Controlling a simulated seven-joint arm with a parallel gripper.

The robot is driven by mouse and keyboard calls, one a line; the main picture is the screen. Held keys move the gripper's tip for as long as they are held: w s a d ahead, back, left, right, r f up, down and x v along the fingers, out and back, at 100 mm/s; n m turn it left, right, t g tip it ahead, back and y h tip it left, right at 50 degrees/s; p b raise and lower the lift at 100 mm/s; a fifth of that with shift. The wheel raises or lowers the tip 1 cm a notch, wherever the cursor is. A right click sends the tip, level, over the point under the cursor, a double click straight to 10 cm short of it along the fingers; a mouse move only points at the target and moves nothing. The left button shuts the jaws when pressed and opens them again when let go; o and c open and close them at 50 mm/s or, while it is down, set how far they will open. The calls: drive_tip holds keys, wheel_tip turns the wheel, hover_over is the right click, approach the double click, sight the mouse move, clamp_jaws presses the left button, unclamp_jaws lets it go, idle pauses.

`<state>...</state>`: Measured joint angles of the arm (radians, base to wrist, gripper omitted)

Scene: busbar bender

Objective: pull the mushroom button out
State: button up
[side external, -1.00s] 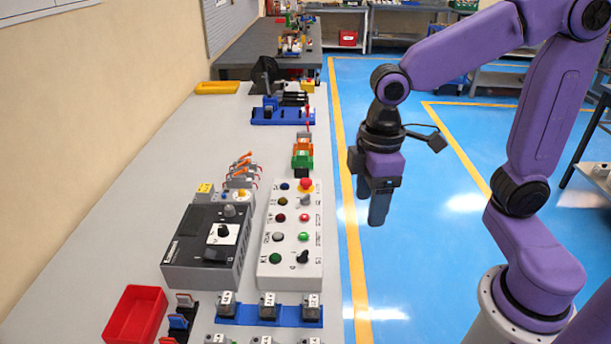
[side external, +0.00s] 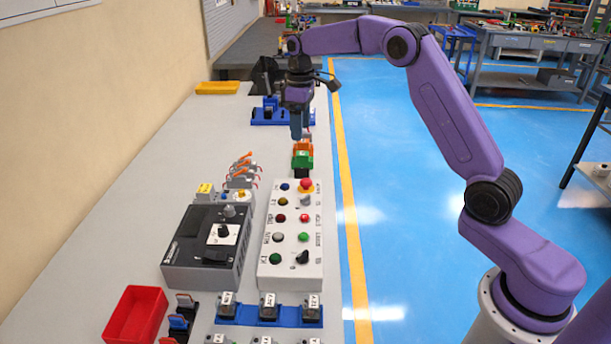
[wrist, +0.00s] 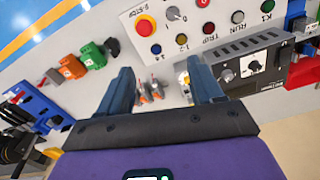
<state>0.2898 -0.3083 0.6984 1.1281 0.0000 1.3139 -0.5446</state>
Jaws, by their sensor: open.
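The red mushroom button (side external: 305,186) sits on a yellow base at the far right corner of the white control box (side external: 262,262). In the wrist view the mushroom button (wrist: 145,26) is near the top, beside an E-STOP label, beyond my fingertips. My gripper (side external: 296,136) hangs pointing down over the bench, farther back than the box and above the orange and green blocks. In the wrist view my gripper (wrist: 165,80) has its two blue fingers spread wide with nothing held between them. The button is apart from the fingers.
Other buttons and knobs crowd the control box. A dark grey unit (side external: 205,248) stands left of it. Orange (side external: 302,147) and green (side external: 302,161) blocks stand behind it. Orange-levered parts (side external: 242,175) stand to the left. A red bin (side external: 135,315) is at the front.

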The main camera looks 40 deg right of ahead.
sight(305, 180)
drive_tip(key=d+f, duration=0.1)
drive_tip(key=f, duration=0.5)
drive_tip(key=w+d+f, duration=0.1)
drive_tip(key=f, duration=0.5)
drive_tip(key=d+f, duration=0.1)
drive_tip(key=f, duration=0.5)
drive_tip(key=shift+w+f, duration=0.1)
drive_tip(key=shift+w, duration=0.15)
